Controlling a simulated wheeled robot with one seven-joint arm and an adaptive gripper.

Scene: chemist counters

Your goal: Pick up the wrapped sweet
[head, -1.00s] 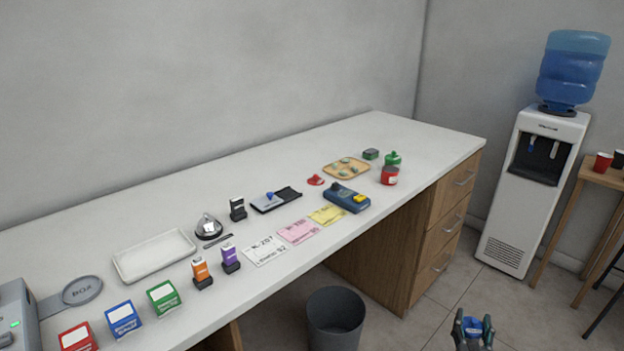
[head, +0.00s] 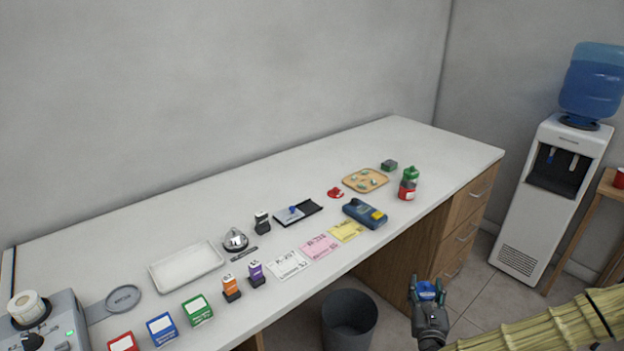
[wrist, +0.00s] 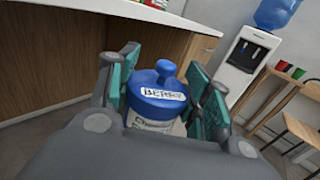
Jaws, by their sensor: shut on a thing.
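My gripper (head: 427,292) is in front of the counter, beyond its front edge. In the wrist view its fingers (wrist: 170,98) are shut around a small jar with a blue knobbed lid (wrist: 160,80) and a white label, held upright. The blue lid also shows in the head view (head: 427,289). I cannot clearly make out a wrapped sweet. A small red item (head: 335,193) lies on the counter, too small to identify. Several small greenish pieces lie on a tan tray (head: 348,181) near it.
A red jar (head: 406,194) and a green one (head: 410,174) stand near the counter's right end. A blue device (head: 360,213), paper slips (head: 318,246) and an empty white tray (head: 186,268) are on the counter. A grey bin (head: 349,322) stands below. The counter's back is clear.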

